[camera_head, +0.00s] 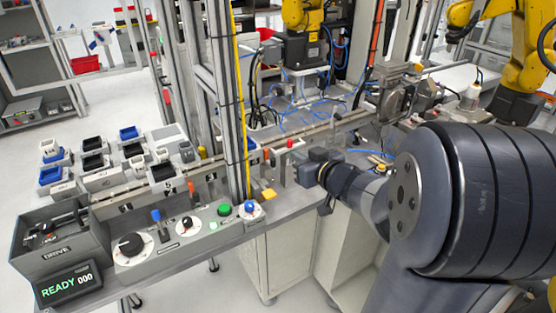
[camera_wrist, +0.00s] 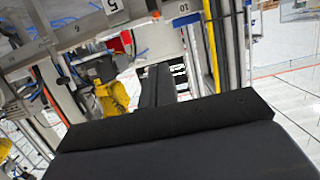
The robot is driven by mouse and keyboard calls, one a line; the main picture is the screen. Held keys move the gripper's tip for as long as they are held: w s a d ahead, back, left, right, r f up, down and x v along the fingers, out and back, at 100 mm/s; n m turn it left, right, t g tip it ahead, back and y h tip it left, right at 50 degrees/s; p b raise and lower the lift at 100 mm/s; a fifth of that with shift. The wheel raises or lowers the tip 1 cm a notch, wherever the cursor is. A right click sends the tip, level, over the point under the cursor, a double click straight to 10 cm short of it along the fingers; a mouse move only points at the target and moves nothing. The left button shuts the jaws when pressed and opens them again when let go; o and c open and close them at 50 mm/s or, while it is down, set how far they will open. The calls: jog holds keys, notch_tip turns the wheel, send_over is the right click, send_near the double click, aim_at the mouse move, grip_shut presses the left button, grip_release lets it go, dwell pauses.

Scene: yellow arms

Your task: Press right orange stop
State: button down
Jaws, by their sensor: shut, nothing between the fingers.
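A smaller orange-yellow piece (camera_head: 202,152) stands farther back and left, by the rail. I cannot tell for certain which of them is the right orange stop. My gripper (camera_head: 306,168) is to the right of the orange block, above the bench and apart from it. It is shut and empty.
A red-topped post (camera_head: 292,143) stands close to my gripper. A yellow-striped upright (camera_head: 240,110) rises behind the panel.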

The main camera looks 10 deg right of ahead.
jog(key=shift+w+a, duration=0.1)
dwell(0.3)
send_over(275, 163)
jog(key=s, duration=0.2)
notch_tip(275, 163, down, 2)
jog(key=f, duration=0.1)
jog(key=shift+w+d+f+b, duration=0.1)
jog(key=shift+d+f+b, duration=0.2)
jog(key=shift+f, duration=0.55)
jog(key=shift+d+f+b, duration=0.1)
jog(key=shift+f+b, duration=0.25)
jog(key=shift+f, duration=0.5)
notch_tip(275, 163, down, 3)
jog(key=shift+f+b, duration=0.1)
jog(key=shift+b, duration=1)
jog(key=shift+r, duration=0.2)
